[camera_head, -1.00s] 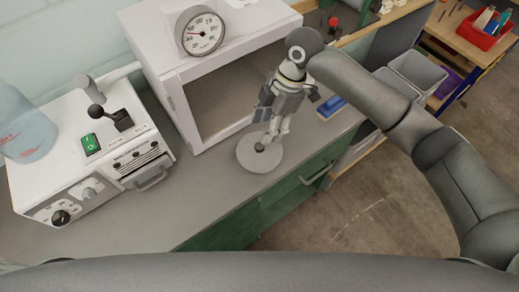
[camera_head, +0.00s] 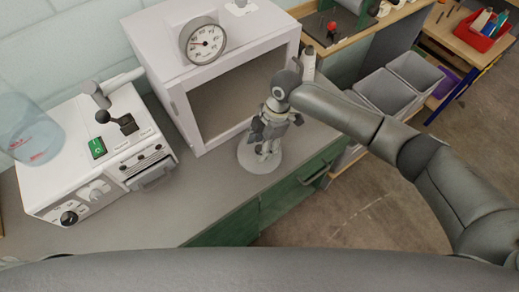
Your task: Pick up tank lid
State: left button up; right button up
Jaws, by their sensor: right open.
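The tank lid (camera_head: 262,164) looks to be the grey round disc lying flat on the counter, in front of the white open-fronted cabinet. My right gripper (camera_head: 266,151) points down right over the disc and hides its middle. Its jaws are open around or just above the disc's centre; I cannot tell whether they touch it. My left gripper is not in view.
The white cabinet (camera_head: 171,92) with a dial gauge (camera_head: 203,42) on top stands behind the disc. A white machine (camera_head: 60,178) with a green switch and a bluish translucent tank (camera_head: 30,138) is at left. Grey bins (camera_head: 389,92) stand at right. Counter (camera_head: 200,195) is clear between machine and disc.

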jog(key=shift+f, duration=0.25)
grip_shut()
